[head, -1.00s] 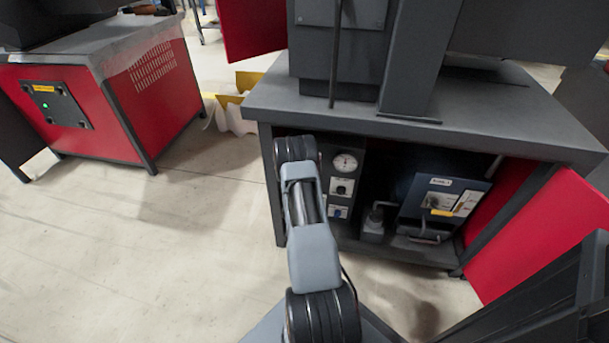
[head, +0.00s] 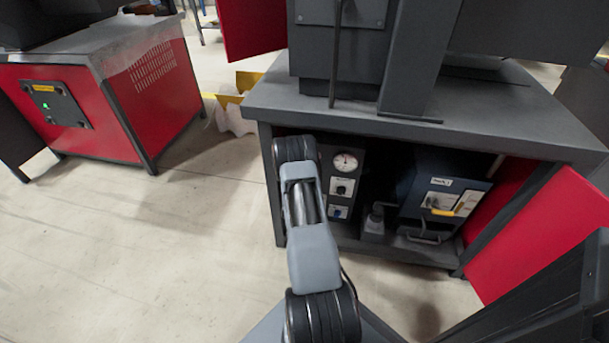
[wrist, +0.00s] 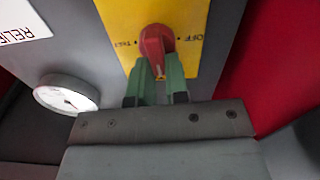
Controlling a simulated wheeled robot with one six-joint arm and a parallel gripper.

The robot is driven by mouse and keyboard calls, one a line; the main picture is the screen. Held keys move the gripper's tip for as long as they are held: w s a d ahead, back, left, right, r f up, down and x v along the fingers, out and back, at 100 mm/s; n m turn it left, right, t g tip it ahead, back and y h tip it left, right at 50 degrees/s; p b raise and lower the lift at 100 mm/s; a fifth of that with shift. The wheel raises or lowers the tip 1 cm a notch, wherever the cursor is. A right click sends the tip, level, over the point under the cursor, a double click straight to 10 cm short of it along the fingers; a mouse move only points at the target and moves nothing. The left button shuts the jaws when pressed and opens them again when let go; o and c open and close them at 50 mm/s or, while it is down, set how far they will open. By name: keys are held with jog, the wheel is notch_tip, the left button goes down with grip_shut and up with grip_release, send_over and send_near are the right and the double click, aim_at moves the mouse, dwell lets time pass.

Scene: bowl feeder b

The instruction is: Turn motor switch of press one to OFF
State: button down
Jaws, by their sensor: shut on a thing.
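In the wrist view, a red rotary switch (wrist: 155,42) sits on a yellow plate (wrist: 190,18). The plate bears "OFF" at the right of the switch and what looks like "TEST" at the left. The switch's narrow handle points down in the picture, with a small pale mark at its lower end. My gripper (wrist: 160,75) has green fingertips, one on each side of this handle, and is shut on it. In the head view, my arm hides the gripper and the switch.
A round white gauge (wrist: 66,95) is left of the plate, close to my gripper. In the head view, the grey press table (head: 450,110) overhangs a bay holding a blue box (head: 440,195) and a gauge panel (head: 343,185). Open floor lies to the left.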

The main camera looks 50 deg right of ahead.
jog(key=shift+w+a+f+n+b, duration=0.2)
jog(key=shift+n+b, duration=0.45)
jog(key=shift+n, duration=2.15)
jog(key=shift+w+a+f+n+b, duration=0.1)
jog(key=shift+w+f+n+b, duration=0.4)
jog(key=shift+n, duration=2.3)
jog(key=shift+s+a+f+n+b, duration=0.1)
jog(key=shift+n+b, duration=0.75)
jog(key=shift+n, duration=1.95)
jog(key=c, duration=1.1)
grip_release()
jog(key=p+v, duration=0.3)
jog(key=v, duration=1)
jog(key=shift+s+a+p, duration=0.2)
jog(key=shift+a+p, duration=0.15)
jog(key=shift+p, duration=0.05)
